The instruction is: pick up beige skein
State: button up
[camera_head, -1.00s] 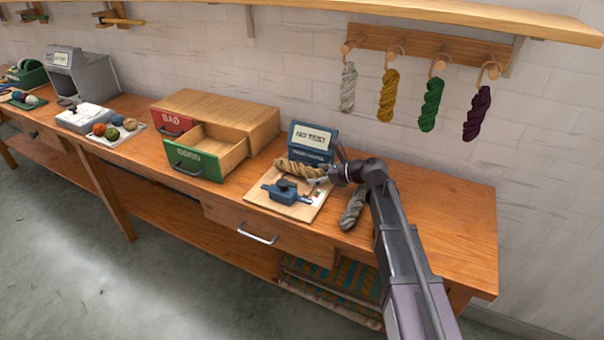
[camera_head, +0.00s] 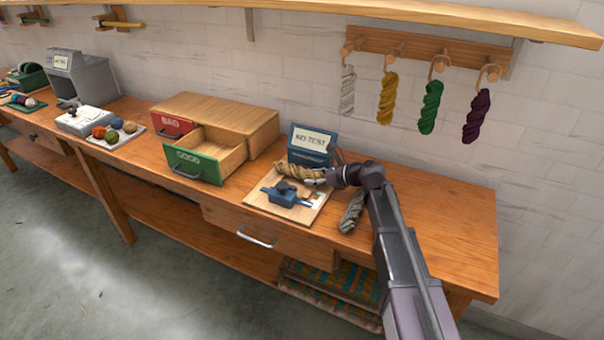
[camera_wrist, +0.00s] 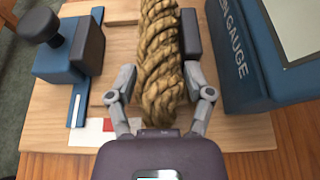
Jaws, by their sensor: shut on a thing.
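The beige skein (camera_head: 296,170) is a twisted coil of tan wool above the wooden test board (camera_head: 256,198), in front of the blue gauge. In the wrist view the skein (camera_wrist: 159,60) runs upward between the two fingers of my gripper (camera_wrist: 160,92). My gripper also shows in the head view (camera_head: 320,181), at the skein's right end. It is shut on the skein. I cannot tell whether the skein is clear of the board. A blue clamp with a round knob (camera_wrist: 65,45) sits on the board to the left in the wrist view.
The blue gauge (camera_head: 313,138) with a "NO TEST" display stands close behind the skein. A grey skein (camera_head: 351,212) lies right of the board. Several skeins hang on wall pegs.

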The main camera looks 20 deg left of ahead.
jog(key=shift+c, duration=0.5)
jog(key=shift+r, duration=0.15)
notch_tip(320, 180, up, 10)
jog(key=p, duration=1)
jog(key=shift+c, duration=0.2)
notch_tip(320, 180, up, 8)
jog(key=p, duration=0.8)
dwell(0.7)
